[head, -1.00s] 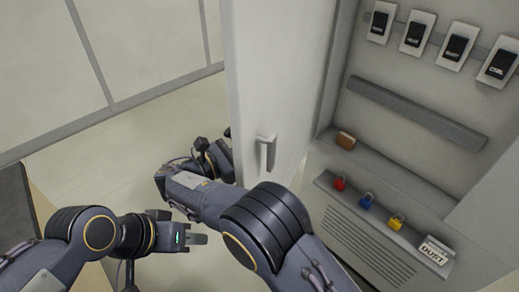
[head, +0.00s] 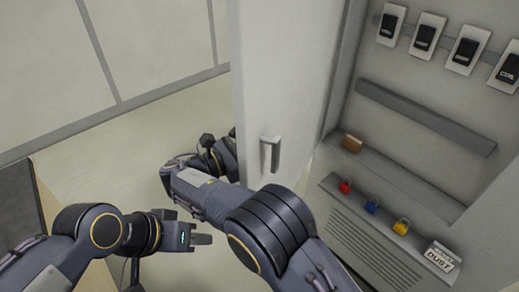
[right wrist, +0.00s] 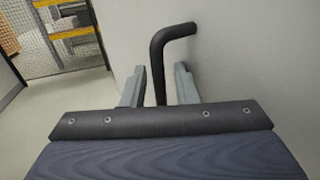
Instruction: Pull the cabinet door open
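The white cabinet door (head: 285,75) stands swung out from the cabinet, with a grey lever handle (head: 270,153) on the face turned to me. My right arm reaches to the door's far side, where the door hides its gripper in the head view. In the right wrist view a dark bent handle (right wrist: 158,75) stands out from the pale door face (right wrist: 245,60). My right gripper (right wrist: 159,88) has one finger on each side of this handle, with visible gaps. My left gripper (head: 202,239) is empty, left of the door; its finger gap is unclear.
Pale floor (head: 110,170) lies left of the door. A dark-topped table (head: 18,205) stands at far left.

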